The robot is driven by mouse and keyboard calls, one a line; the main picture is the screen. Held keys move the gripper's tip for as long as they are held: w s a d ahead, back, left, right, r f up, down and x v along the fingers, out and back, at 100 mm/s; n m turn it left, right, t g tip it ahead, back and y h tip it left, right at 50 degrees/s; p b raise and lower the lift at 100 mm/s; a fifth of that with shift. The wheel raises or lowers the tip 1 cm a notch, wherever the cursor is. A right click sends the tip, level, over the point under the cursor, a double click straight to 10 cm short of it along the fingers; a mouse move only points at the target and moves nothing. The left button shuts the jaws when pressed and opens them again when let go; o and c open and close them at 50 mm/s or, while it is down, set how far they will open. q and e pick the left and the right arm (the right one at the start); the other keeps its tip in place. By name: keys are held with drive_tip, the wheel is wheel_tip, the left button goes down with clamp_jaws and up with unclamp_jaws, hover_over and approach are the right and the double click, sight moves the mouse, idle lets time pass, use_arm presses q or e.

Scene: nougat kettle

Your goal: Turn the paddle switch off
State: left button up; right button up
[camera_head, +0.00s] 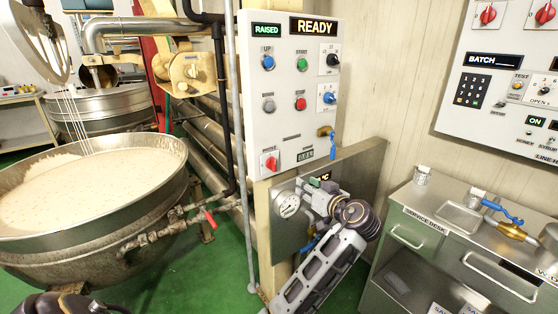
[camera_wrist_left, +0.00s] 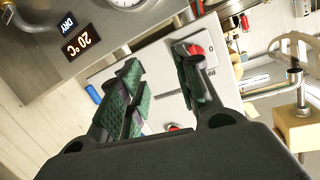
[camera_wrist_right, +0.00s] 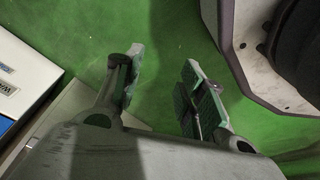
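The paddle switch (camera_head: 270,162), a red paddle on a grey plate, sits at the lower left of the white control panel (camera_head: 284,85). In the left wrist view the red paddle (camera_wrist_left: 194,49) shows beside a "0" mark, partly covered by one finger. Its position is not clear. My left gripper (camera_head: 314,194) is in front of the panel's lower edge, right of and below the switch in the head view. In its wrist view my left gripper (camera_wrist_left: 160,75) is open and empty. My right gripper (camera_wrist_right: 160,78) is open and empty above the green floor.
A steel plate with a gauge (camera_head: 287,204) is just below the panel, close to my left gripper. A blue valve handle (camera_head: 332,150) hangs at the panel's right edge. A large kettle (camera_head: 90,245) stands left, a steel desk (camera_head: 465,240) right.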

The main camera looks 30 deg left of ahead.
sight(275, 160)
use_arm(q)
drive_tip(key=r+n+y, duration=0.1)
drive_tip(key=s+r+n+g+y, duration=0.1)
drive_tip(key=r, duration=0.1)
drive_tip(key=s+a+r+n+g+y, duration=0.1)
drive_tip(key=n, duration=0.1)
drive_tip(key=shift+s+r+y, duration=0.15)
drive_tip(key=shift+y, duration=0.15)
use_arm(e)
drive_tip(key=s+f, duration=0.1)
drive_tip(key=f, duration=0.1)
drive_tip(key=s+d+f, duration=0.1)
drive_tip(key=s, duration=0.1)
drive_tip(key=shift+d+f, duration=0.1)
drive_tip(key=shift+f, duration=0.3)
use_arm(q)
drive_tip(key=shift+a, duration=0.15)
use_arm(e)
drive_tip(key=shift+s, duration=0.1)
use_arm(q)
drive_tip(key=p+x, duration=0.1)
drive_tip(key=x, duration=1)
drive_tip(key=shift+a+r, duration=0.1)
drive_tip(key=shift+a, duration=0.15)
drive_tip(key=shift+x, duration=1.05)
use_arm(e)
drive_tip(key=shift+s+d+f, duration=0.65)
drive_tip(key=shift+s+f, duration=0.05)
drive_tip(key=shift+s, duration=0.05)
